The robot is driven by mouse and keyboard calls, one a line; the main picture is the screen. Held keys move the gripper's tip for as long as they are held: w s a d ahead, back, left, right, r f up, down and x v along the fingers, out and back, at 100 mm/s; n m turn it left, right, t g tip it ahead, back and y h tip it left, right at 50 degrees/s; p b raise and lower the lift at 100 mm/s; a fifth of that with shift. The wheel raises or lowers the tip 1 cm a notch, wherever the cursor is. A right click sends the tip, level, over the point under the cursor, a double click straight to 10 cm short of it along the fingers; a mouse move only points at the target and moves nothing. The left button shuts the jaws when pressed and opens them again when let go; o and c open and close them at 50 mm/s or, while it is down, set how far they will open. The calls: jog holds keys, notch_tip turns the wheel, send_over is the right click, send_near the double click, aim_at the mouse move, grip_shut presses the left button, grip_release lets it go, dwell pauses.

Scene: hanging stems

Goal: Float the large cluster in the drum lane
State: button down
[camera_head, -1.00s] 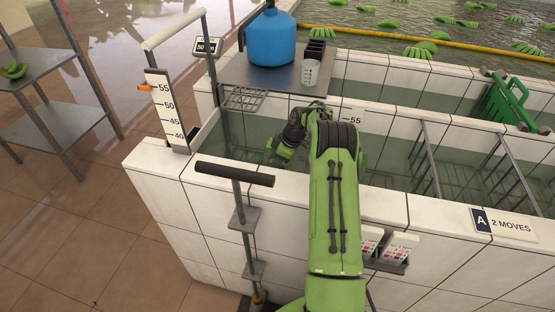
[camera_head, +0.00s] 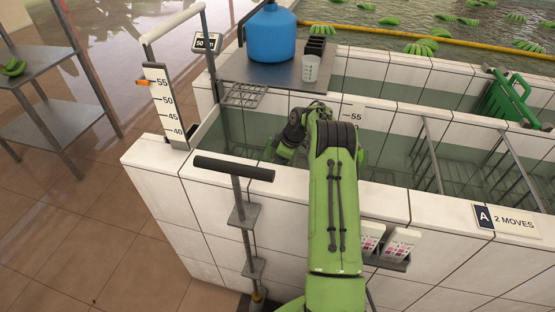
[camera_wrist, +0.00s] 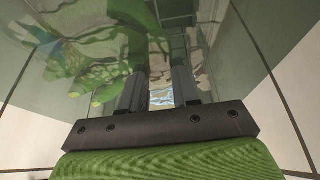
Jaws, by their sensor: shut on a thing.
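My gripper (camera_wrist: 158,92) is low over the water. Its two dark fingers stand a little apart. A green banana cluster (camera_wrist: 103,82) shows at the left finger, and the jaws appear closed on part of it; the grip itself is hard to make out among reflections. A blue drum (camera_head: 270,38) stands on a grey shelf (camera_head: 262,73) across the lanes.
A white cup (camera_head: 311,69) and black tray share the shelf. Metal racks (camera_head: 435,160) stand in the near lane. Several clusters float in the back pool beyond a yellow boom (camera_head: 390,40). A T-handle (camera_head: 234,169) stands in front.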

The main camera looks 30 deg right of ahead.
jog(key=c, duration=0.8)
grip_release()
jog(key=shift+o, duration=0.2)
jog(key=shift+s+f, duration=0.1)
jog(key=w+a+r+p+v, duration=0.1)
jog(key=w+p+v, duration=0.1)
jog(key=p+v, duration=0.4)
jog(key=w+a+r+p+v, duration=0.1)
jog(key=p+v, duration=0.6)
jog(key=v, duration=0.8)
jog(key=w+a+r+p+v, duration=0.1)
jog(key=w+a+p+v, duration=0.1)
jog(key=p+v, duration=0.5)
jog(key=v, duration=0.3)
jog(key=shift+r, duration=0.45)
jog(key=shift+w+d, duration=0.1)
jog(key=shift+w, duration=0.05)
